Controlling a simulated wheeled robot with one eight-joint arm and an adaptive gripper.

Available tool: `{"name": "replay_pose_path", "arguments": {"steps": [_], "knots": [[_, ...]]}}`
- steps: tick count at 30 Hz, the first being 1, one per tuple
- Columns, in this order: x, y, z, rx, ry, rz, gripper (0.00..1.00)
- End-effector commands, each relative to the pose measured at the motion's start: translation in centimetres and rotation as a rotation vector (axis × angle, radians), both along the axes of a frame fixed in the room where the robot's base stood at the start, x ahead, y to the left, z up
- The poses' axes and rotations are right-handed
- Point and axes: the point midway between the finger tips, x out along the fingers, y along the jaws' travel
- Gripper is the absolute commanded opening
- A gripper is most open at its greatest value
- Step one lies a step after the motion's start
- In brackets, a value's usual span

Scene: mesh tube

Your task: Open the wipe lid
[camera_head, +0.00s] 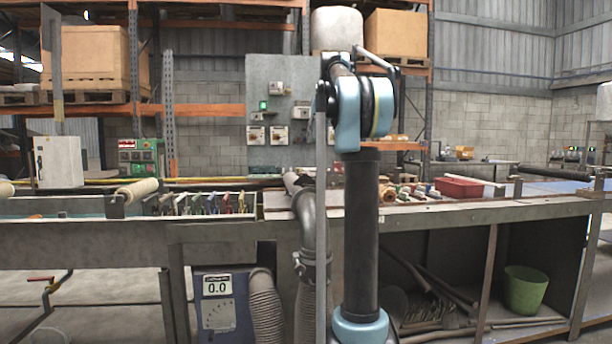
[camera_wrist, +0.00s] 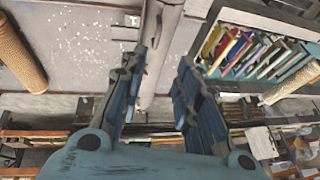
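My gripper (camera_wrist: 160,62) is open in the wrist view, its two blue-padded fingers apart, and I see nothing held between them. A pale grey pipe (camera_wrist: 158,38) runs down behind the gap between the fingers; I cannot tell how far it is from them. I cannot make out a wipe container or its lid in either view. In the head view my blue and black arm stands in front of the bench, and my gripper cannot be made out there.
A long metal workbench (camera_head: 470,212) spans the head view. On it are a red tray (camera_head: 459,187), a roller (camera_head: 137,189) and a row of coloured items (camera_head: 205,203). A bent grey pipe (camera_head: 306,212) stands beside my arm. A green bucket (camera_head: 525,290) sits under the bench.

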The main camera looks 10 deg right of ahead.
Motion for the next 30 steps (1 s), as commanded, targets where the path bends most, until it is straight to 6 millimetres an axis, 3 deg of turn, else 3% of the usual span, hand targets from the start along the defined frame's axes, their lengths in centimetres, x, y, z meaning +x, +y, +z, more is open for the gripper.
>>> {"name": "replay_pose_path", "arguments": {"steps": [8,30], "knots": [[1.1,-1.0,-0.9,0.003,-0.004,-0.013,0.30],[5.8,0.5,-12.4,0.002,-0.003,-0.020,0.30]]}}
